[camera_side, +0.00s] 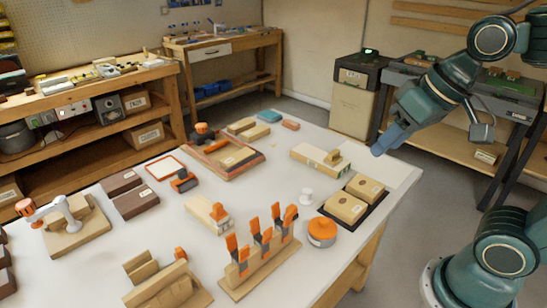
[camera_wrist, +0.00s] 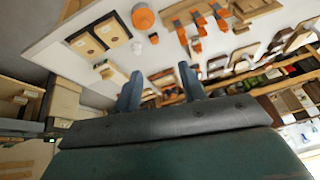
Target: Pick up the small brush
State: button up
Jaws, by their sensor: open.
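I cannot make out a small brush for certain on the white bench top (camera_side: 260,180). A pale wooden block with a raised grip (camera_side: 320,158) lies near the back right; whether it is a brush is unclear. My gripper (camera_side: 388,143) hangs above the bench's right edge, right of that block, empty and apart from everything. In the wrist view my two blue-grey fingers (camera_wrist: 160,88) stand apart with nothing between them.
A black tray (camera_side: 325,211) with two tan blocks lies at the right, near a round orange tin (camera_side: 321,232) and a small white knob (camera_side: 306,195). A wooden rack (camera_side: 258,270) holds upright orange-handled tools in front. The bench's far right corner is bare.

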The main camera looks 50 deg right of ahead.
jog(key=w+a+m+g+y, duration=0.1)
jog(key=w+a+m, duration=0.4)
jog(key=w, duration=0.6)
jog(key=m+g+y, duration=0.3)
jog(key=m, duration=1.1)
send_over(180, 248)
jog(key=s+d, duration=0.1)
jog(key=d, duration=0.4)
notch_tip(180, 248, down, 21)
jog(key=shift+x, duration=4.5)
jog(key=shift+s+a, duration=0.15)
jog(key=shift+s, duration=0.05)
jog(key=shift+x, duration=2.55)
jog(key=shift+s, duration=0.1)
